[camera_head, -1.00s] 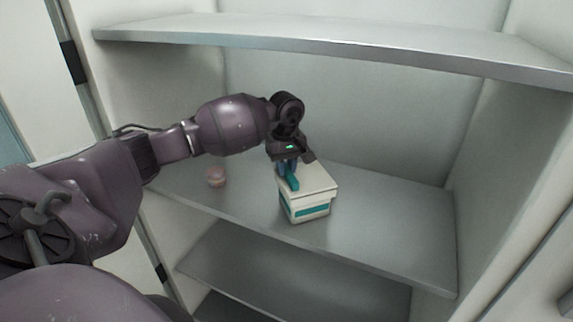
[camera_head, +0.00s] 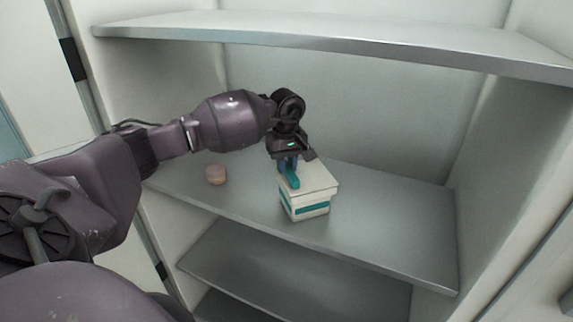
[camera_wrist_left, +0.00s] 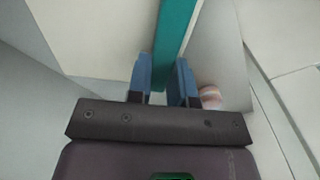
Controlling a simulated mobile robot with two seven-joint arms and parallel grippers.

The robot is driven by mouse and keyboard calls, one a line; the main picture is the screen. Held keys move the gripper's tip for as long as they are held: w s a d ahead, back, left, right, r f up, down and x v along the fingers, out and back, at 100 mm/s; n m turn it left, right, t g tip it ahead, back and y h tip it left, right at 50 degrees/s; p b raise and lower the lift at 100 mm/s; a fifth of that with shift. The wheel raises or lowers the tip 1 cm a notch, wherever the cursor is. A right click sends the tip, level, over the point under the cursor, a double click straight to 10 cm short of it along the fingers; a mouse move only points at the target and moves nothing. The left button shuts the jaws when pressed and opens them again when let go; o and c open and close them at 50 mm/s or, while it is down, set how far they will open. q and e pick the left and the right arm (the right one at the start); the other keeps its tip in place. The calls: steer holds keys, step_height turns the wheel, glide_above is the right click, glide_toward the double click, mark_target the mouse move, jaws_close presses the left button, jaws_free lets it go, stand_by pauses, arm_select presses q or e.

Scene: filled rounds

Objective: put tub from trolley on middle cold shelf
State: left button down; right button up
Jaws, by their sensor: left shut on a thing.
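The tub (camera_head: 310,193) is a white box with a lid and a teal band and handle. It is at the middle shelf (camera_head: 390,228) inside the cold cabinet, near the shelf's front edge. I cannot tell whether its base touches the shelf. My left gripper (camera_head: 288,170) is above the tub's left side, shut on its teal handle. In the left wrist view, the blue fingers (camera_wrist_left: 163,80) sit either side of the teal strip (camera_wrist_left: 174,40), with the tub's white top (camera_wrist_left: 95,35) beside it. My right gripper is not in view.
A small pinkish round item (camera_head: 216,175) stands on the same shelf, left of the tub; it also shows in the left wrist view (camera_wrist_left: 210,97). An upper shelf (camera_head: 330,45) is overhead and a lower shelf (camera_head: 290,270) below. The middle shelf's right side is clear.

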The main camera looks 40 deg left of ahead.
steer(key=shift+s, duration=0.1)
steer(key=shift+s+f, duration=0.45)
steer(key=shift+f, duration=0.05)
arm_select(q)
steer(key=shift+f, duration=0.1)
steer(key=shift+f, duration=0.1)
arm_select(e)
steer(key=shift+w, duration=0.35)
